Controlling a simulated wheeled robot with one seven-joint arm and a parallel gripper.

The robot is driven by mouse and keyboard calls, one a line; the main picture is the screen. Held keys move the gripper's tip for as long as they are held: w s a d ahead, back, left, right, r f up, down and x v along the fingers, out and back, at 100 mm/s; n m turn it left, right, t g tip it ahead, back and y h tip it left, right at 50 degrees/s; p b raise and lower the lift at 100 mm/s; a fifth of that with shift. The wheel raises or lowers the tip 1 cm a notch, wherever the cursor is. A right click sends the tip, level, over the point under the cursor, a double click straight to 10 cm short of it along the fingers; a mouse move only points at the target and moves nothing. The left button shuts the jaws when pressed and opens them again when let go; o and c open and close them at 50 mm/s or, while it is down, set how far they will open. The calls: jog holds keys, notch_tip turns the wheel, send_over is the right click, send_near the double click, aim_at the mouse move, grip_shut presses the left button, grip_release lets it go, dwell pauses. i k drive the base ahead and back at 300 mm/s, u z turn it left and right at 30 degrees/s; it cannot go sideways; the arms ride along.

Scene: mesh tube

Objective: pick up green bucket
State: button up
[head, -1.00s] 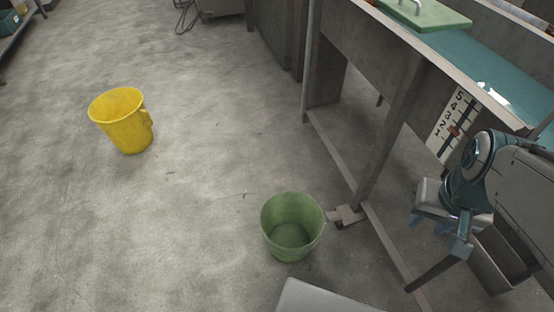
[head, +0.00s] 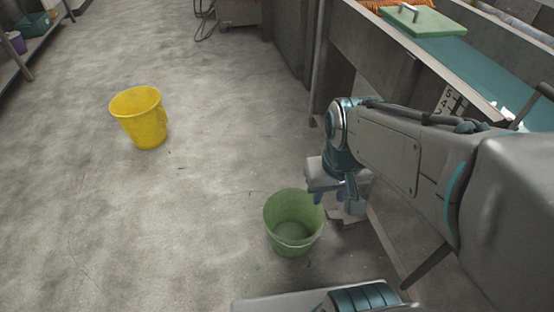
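The green bucket (head: 285,238) stands upright and empty on the grey concrete floor, low in the middle of the head view. A thin wire handle shows across its front. My gripper (head: 332,197) points down over the right side of the bucket's rim, with blue fingertips. The fingers look small and are partly hidden, so I cannot tell whether they are open or shut, or whether they touch the rim.
A yellow bucket (head: 143,122) stands on the floor to the upper left. A workbench (head: 390,62) with a green board (head: 427,20) runs along the right. The floor (head: 110,220) at left is clear. A shelf (head: 22,62) is at far left.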

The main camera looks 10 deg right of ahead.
aim_at(292, 218)
jog(key=u, duration=2.3)
jog(key=i, duration=1.3)
jog(key=z, duration=3.3)
